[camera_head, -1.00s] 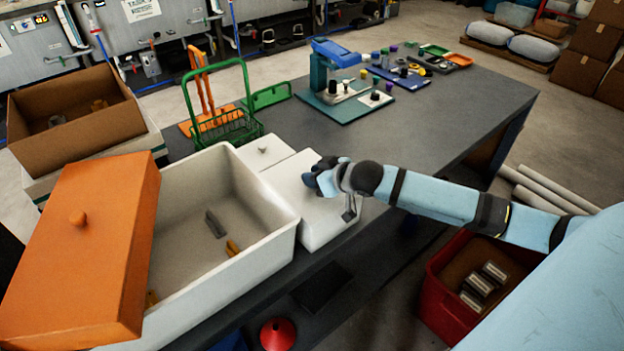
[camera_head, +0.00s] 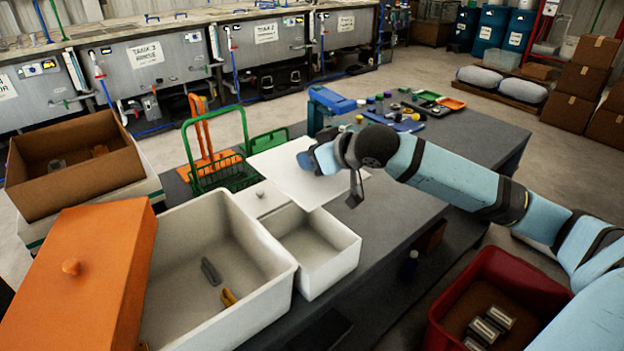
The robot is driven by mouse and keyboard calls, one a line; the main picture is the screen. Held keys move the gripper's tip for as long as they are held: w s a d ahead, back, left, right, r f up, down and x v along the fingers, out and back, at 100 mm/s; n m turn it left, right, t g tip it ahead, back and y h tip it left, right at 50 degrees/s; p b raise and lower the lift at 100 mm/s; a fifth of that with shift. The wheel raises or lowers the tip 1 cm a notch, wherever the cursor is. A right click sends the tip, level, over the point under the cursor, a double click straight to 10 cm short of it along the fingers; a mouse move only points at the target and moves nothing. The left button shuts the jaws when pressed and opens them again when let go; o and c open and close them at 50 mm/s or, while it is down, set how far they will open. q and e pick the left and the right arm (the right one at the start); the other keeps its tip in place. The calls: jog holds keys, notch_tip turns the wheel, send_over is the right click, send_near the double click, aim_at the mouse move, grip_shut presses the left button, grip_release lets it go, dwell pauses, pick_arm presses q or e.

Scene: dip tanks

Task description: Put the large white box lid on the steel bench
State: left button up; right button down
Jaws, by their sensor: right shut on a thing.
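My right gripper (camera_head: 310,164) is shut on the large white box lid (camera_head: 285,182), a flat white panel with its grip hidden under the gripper. The lid is held up over the far side of an open white box (camera_head: 335,268), whose empty inside shows. Below the lid is the dark grey bench top (camera_head: 385,210), which may be the steel bench. My left gripper is not in view.
A small white lid with a knob (camera_head: 261,194) lies beside the open box. A green basket (camera_head: 225,175) and blue fixture (camera_head: 330,103) stand behind. Bench space right of the lid is clear.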

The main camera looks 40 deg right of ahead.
jog(key=shift+r, duration=0.6)
notch_tip(320, 180, down, 20)
jog(key=p, duration=0.1)
jog(key=shift+r, duration=0.15)
jog(key=c, duration=0.9)
grip_release()
jog(key=shift+o, duration=0.2)
